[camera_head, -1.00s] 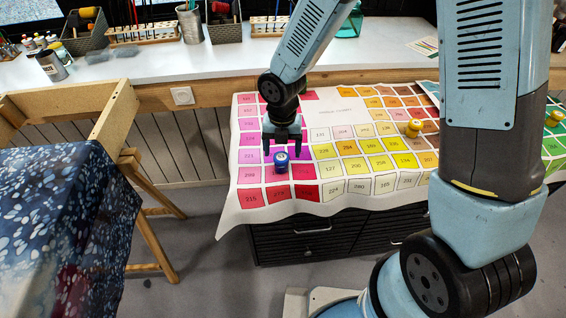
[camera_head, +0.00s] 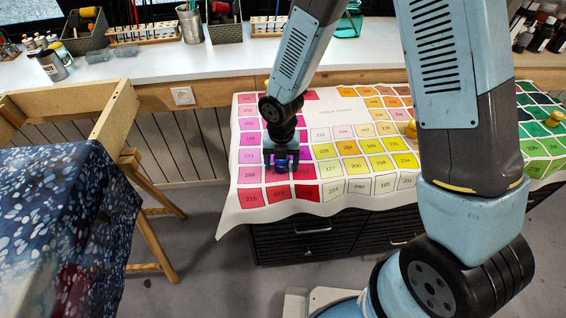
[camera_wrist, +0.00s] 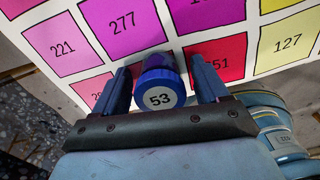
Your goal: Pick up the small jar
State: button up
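The small jar (camera_wrist: 159,84) is blue with a round white label reading 53, seen in the wrist view. It stands on the colour chart cloth (camera_head: 340,108), at the pink and red squares near the left front corner. In the head view the jar (camera_head: 281,163) shows partly behind my gripper. My gripper (camera_head: 281,166) is lowered over it. In the wrist view my gripper (camera_wrist: 166,80) is open, with one finger on each side of the jar. A gap shows beside the fingers. The jar's lower part is hidden.
A wooden frame with blue speckled fabric (camera_head: 60,215) is at left. A white bench (camera_head: 150,72) with baskets and pots runs behind.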

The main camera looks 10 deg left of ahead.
jog(key=c, duration=1)
jog(key=shift+c, duration=0.2)
